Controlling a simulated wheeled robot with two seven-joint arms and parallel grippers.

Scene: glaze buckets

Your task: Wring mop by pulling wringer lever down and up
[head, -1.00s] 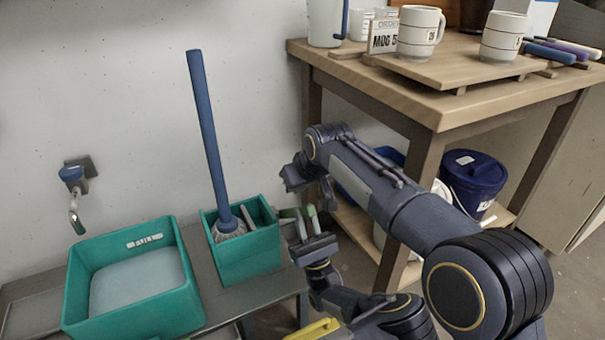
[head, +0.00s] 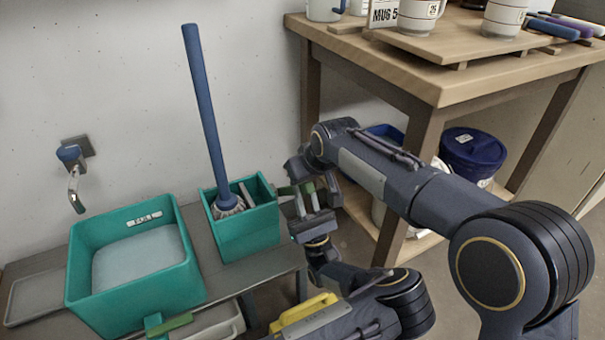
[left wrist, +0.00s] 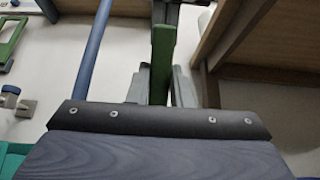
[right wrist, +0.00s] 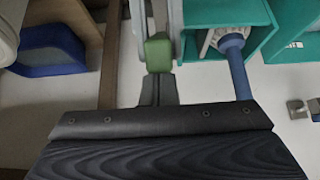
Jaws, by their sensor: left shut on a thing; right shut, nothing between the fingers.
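The mop stands tilted in the teal wringer bucket (head: 246,234). Its blue handle (head: 207,110) rises up-left and its grey-white head (head: 228,206) sits in the bucket. A green lever grip (head: 307,187) is just right of the bucket, partly hidden by my grippers. It shows in the left wrist view as a long green bar (left wrist: 162,55). My left gripper (head: 313,215) is shut on this lever. My right gripper (head: 303,170) is shut and empty close above the left one. A green block (right wrist: 158,52) shows beside its fingertips in the right wrist view.
A teal basin (head: 85,275) of pale water stands left of the bucket on a grey bench (head: 262,268). A wall tap (head: 72,170) is above it. A wooden table (head: 440,75) with mugs stands right, close behind my arm. A blue-lidded bucket (head: 472,152) sits beneath.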

